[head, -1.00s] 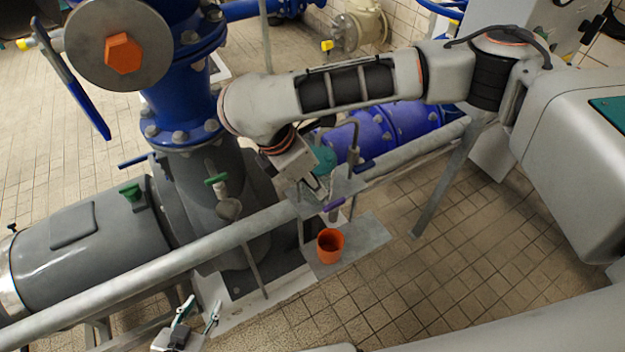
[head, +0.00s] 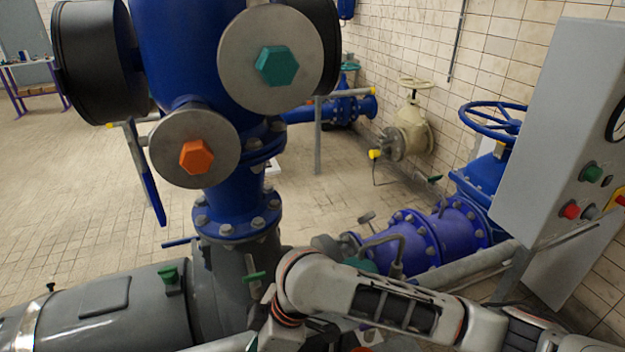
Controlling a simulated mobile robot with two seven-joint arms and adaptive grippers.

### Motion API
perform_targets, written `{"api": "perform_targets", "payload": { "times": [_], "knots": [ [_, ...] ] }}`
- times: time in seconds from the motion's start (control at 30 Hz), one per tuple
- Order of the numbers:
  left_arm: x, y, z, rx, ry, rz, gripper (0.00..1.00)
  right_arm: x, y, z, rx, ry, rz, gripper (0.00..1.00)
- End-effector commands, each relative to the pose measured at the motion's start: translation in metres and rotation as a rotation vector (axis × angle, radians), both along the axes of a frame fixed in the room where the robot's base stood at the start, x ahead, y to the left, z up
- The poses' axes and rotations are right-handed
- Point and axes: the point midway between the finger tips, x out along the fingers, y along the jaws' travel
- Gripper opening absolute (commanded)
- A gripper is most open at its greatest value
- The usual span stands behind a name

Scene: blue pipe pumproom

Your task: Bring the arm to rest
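My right arm (head: 385,303) comes in from the right along the bottom of the head view and ends in a wrist bent down near the bottom centre. Only the top of my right gripper (head: 281,338) shows below the wrist's orange ring. Its fingers are cut off by the lower edge, so I cannot see whether it is open or holds anything. My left gripper and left arm are out of view.
A blue pump column with an orange bolt (head: 197,157) and a teal bolt (head: 277,66) stands left of the wrist. A grey motor (head: 105,310) lies at lower left. Blue pipework (head: 430,240) and a grey control cabinet (head: 560,130) are at right. Open tiled floor (head: 80,190) spreads at left.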

Motion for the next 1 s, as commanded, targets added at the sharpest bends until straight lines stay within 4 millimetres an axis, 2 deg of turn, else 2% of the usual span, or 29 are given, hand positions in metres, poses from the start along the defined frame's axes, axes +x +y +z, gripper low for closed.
{"api": "perform_targets", "payload": {
  "times": [0.1,0.23,0.37,0.47,0.57,0.67,0.77,0.87,1.0],
  "knots": [
    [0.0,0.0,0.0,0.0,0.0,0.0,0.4,-0.002,0.024,-0.004,0.168,0.049,-0.129,0.25],
    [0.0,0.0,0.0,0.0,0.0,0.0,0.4,0.01,0.035,-0.009,0.325,0.076,-0.29,0.25],
    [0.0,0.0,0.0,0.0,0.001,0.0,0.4,0.028,0.027,-0.02,0.452,0.082,-0.466,0.25],
    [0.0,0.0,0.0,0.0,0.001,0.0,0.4,0.042,0.009,-0.035,0.524,0.07,-0.608,0.25],
    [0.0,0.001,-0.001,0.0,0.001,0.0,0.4,0.053,-0.021,-0.056,0.573,0.041,-0.749,0.25],
    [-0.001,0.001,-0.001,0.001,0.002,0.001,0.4,0.058,-0.06,-0.082,0.596,-0.003,-0.887,0.25],
    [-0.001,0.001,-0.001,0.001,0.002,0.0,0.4,0.055,-0.108,-0.111,0.592,-0.063,-1.013,0.25],
    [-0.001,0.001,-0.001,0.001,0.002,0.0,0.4,0.041,-0.161,-0.14,0.562,-0.136,-1.122,0.25],
    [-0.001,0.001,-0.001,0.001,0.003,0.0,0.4,0.007,-0.238,-0.176,0.486,-0.25,-1.231,0.25]
  ]
}}
